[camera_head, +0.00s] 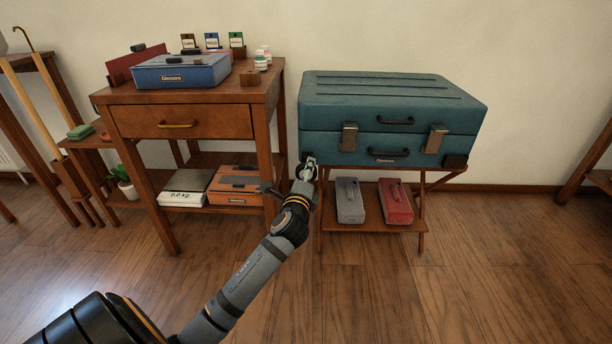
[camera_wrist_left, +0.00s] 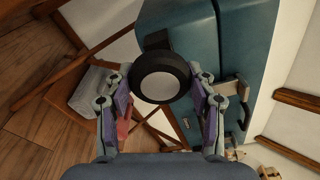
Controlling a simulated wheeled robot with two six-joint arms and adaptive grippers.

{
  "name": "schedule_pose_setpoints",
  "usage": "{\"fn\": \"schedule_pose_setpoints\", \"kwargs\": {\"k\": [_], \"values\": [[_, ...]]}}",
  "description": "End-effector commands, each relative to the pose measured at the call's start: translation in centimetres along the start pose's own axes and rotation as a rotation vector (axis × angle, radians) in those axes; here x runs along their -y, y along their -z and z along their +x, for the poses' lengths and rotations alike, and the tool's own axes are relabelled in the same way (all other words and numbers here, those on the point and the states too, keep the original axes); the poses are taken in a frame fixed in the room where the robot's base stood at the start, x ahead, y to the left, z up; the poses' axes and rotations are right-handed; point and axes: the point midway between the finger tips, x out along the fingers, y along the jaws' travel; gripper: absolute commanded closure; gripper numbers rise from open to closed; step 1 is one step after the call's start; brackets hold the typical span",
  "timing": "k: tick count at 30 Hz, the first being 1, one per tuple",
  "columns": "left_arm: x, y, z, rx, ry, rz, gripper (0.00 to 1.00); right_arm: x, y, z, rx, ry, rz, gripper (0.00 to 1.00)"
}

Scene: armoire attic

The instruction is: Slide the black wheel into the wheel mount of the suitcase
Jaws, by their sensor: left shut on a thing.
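The teal suitcase (camera_head: 385,112) lies flat on a wooden folding stand. In the left wrist view, the suitcase (camera_wrist_left: 192,32) appears turned on its side. The black wheel (camera_wrist_left: 160,77), with a pale hub, is between the fingers of my left gripper (camera_wrist_left: 161,93). A dark block (camera_wrist_left: 157,40), which looks like the wheel mount, sits at the suitcase's lower left corner, just beyond the wheel. Wheel and block overlap in this view; I cannot tell whether they touch. In the head view, my left gripper (camera_head: 307,168) is at that corner and mostly hides the wheel. My right gripper is not in view.
A dark corner piece (camera_head: 455,161) is at the suitcase's lower right. A grey box (camera_head: 350,203) and a red box (camera_head: 397,203) stand on the lower shelf of the stand. A wooden side table (camera_head: 190,123) stands close on the left. The floor in front is clear.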

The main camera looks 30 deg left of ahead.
Motion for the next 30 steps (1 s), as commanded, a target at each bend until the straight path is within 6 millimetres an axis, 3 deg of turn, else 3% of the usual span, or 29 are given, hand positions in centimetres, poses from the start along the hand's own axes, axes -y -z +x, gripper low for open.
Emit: {"fn": "schedule_pose_setpoints", "kwargs": {"k": [30], "values": [[0.01,-0.02,-0.02,0.000,0.000,0.000,0.75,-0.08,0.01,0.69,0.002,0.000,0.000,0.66]]}}
